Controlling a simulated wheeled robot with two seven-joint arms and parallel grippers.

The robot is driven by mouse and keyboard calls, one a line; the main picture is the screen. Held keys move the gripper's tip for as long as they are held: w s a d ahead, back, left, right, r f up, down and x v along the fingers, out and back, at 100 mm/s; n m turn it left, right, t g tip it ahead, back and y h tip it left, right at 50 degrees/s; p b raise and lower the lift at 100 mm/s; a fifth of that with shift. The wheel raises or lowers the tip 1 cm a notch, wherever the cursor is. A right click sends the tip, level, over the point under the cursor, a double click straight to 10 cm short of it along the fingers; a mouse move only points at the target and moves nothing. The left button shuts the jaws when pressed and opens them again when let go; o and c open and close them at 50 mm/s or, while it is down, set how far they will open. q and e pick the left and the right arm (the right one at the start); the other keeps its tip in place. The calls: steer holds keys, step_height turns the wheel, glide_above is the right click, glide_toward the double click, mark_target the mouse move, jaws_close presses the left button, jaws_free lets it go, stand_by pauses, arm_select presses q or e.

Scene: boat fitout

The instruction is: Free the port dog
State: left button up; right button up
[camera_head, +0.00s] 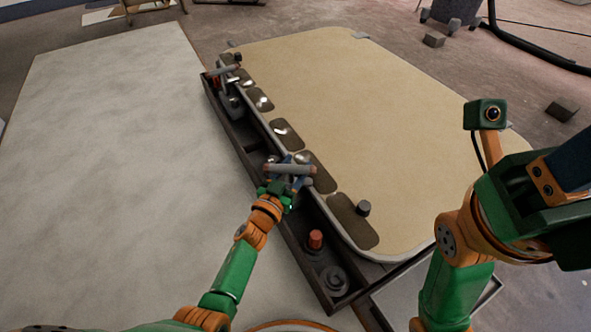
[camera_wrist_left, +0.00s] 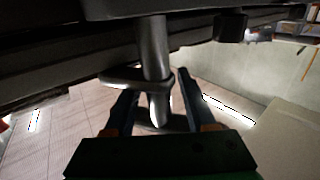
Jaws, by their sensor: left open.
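A dog with a pale grey cross handle (camera_head: 290,168) sits at the near part of the hatch's left edge. My left gripper (camera_head: 284,182) is at this handle. In the left wrist view, its dark fingers are apart on either side of a grey metal shaft (camera_wrist_left: 154,48) with a flat collar. Whether they touch the shaft is not clear. A second dog handle (camera_head: 222,70) shows at the far end of the same edge. The tan hatch panel (camera_head: 350,100) lies flat. My right gripper (camera_head: 566,168) is cut off at the right edge and its fingertips are hidden.
A dark trough (camera_head: 312,270) runs along the hatch's left side, with an orange-red knob (camera_head: 315,239) and a grey round fitting (camera_head: 334,280) at its near end. The pale surface (camera_head: 110,160) at left is clear.

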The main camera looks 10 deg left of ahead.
arm_select(q)
jaws_close()
